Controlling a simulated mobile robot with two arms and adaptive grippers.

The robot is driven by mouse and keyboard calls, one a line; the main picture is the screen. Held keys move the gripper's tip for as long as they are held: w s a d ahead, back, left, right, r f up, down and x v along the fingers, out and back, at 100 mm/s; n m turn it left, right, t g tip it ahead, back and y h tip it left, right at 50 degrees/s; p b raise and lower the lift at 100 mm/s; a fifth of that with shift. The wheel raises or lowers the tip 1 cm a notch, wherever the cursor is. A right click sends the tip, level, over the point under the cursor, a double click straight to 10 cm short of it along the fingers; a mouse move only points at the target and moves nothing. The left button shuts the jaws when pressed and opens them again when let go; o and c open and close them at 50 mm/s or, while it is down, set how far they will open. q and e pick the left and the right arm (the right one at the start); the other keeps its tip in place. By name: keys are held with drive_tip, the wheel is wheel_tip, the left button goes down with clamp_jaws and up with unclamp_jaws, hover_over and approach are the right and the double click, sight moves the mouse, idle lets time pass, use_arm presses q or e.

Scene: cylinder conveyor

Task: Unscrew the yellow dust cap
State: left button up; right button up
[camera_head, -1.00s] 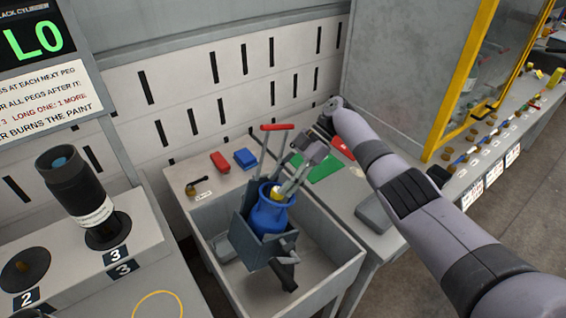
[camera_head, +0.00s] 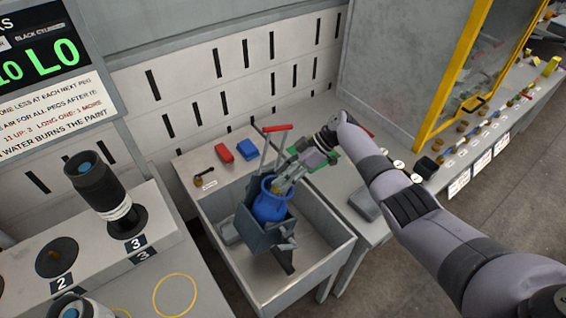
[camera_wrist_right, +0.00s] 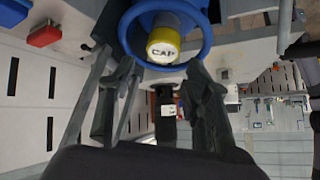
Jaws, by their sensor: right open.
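A blue cylinder (camera_head: 268,208) with a wide ring collar stands slightly tilted in a dark grey holder (camera_head: 256,236) over the grey basin. The yellow dust cap (camera_wrist_right: 163,47), marked CAP, sits inside the blue collar (camera_wrist_right: 203,48) in the right wrist view. In the head view my fingers hide most of the cap. My right gripper (camera_head: 280,184) is open and reaches down to the collar's mouth. In the wrist view its fingers lie spread left and right, with the cap between and ahead of them. I cannot tell whether they touch the collar. My left gripper is not in view.
The basin (camera_head: 328,262) has raised walls. A red-handled tool (camera_head: 277,129) stands close behind the gripper. A red block (camera_head: 223,152) and a blue block (camera_head: 247,147) lie on the bench. A black cylinder (camera_head: 95,182) stands on a peg at left.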

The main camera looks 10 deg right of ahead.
drive_tip(key=shift+r+m+t+p, duration=0.2)
drive_tip(key=shift+m+t+p, duration=0.2)
drive_tip(key=shift+m+p, duration=0.35)
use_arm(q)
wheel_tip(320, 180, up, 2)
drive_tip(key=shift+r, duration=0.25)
use_arm(e)
drive_tip(key=shift+f, duration=0.25)
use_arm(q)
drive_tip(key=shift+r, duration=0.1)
use_arm(e)
drive_tip(key=m+p, duration=0.1)
drive_tip(key=p, duration=0.1)
drive_tip(key=r+m+t+h+p, duration=0.1)
drive_tip(key=m+p, duration=0.1)
drive_tip(key=shift+a+p, duration=0.1)
drive_tip(key=shift+p, duration=0.25)
drive_tip(key=shift+f+m+t+p, duration=0.15)
drive_tip(key=shift+m+t+p, duration=0.3)
drive_tip(key=shift+m, duration=0.2)
drive_tip(key=shift+f+m+h+b, duration=0.3)
drive_tip(key=shift+m+b, duration=0.2)
drive_tip(key=shift+m+t+h, duration=0.25)
drive_tip(key=shift+m+h, duration=0.05)
drive_tip(key=shift+m, duration=0.3)
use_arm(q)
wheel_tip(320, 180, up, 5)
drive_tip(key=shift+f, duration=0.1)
use_arm(e)
drive_tip(key=shift+w, duration=0.1)
